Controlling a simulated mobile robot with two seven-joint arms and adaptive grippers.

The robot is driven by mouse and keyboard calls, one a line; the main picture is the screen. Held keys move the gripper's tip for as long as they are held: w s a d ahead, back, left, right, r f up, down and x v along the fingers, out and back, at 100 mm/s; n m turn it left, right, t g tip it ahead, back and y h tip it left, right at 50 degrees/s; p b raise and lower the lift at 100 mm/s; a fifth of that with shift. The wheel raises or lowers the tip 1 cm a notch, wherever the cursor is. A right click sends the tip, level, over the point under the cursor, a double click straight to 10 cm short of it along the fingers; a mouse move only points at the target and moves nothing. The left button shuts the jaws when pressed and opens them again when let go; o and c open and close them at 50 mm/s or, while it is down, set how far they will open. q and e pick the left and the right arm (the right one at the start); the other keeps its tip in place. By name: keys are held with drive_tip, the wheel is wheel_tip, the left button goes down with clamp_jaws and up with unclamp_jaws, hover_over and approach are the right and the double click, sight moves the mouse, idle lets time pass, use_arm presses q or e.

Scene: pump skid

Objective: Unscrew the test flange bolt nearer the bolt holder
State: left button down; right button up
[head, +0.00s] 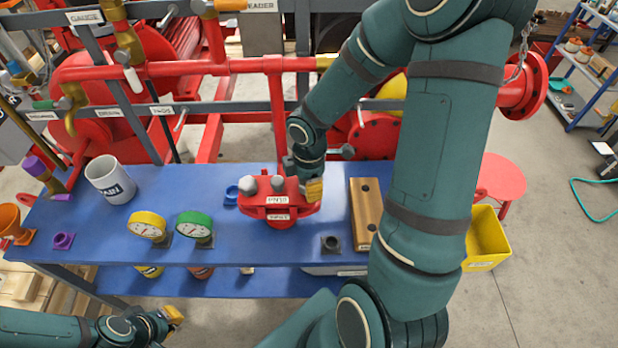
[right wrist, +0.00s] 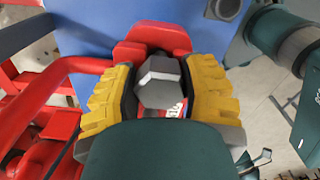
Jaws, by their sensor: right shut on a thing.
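The red test flange (head: 281,207) stands on the blue bench with two grey bolt heads (head: 248,185) showing on its top at left and centre. My right gripper (head: 312,188) is at the flange's right side. In the right wrist view its yellow fingers lie on both sides of a grey hex bolt head (right wrist: 160,84), shut on it, with the red flange (right wrist: 150,38) beyond. In the head view this bolt is hidden by the gripper. A wooden block with two dark holes (head: 367,222), seemingly the bolt holder, lies right of the flange. My left gripper (head: 175,316) is low at the left, away from the bench top; its opening is unclear.
A yellow gauge (head: 148,225), a green gauge (head: 195,225), a white mug (head: 111,180) and a small dark square socket (head: 331,243) stand on the bench (head: 270,260). Red pipework runs behind. A yellow bin (head: 486,240) is at the right, partly behind my arm.

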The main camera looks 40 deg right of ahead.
drive_tip(key=n+p, duration=0.3)
drive_tip(key=n, duration=0.1)
drive_tip(key=shift+s+n, duration=0.15)
drive_tip(key=shift+n, duration=0.25)
drive_tip(key=shift+f+n+p, duration=0.1)
drive_tip(key=shift+n+p, duration=0.3)
drive_tip(key=shift+n, duration=0.2)
drive_tip(key=o, duration=1.2)
drive_tip(key=shift+r, duration=0.2)
wheel_tip(320, 180, up, 12)
drive_tip(key=shift+f, duration=0.15)
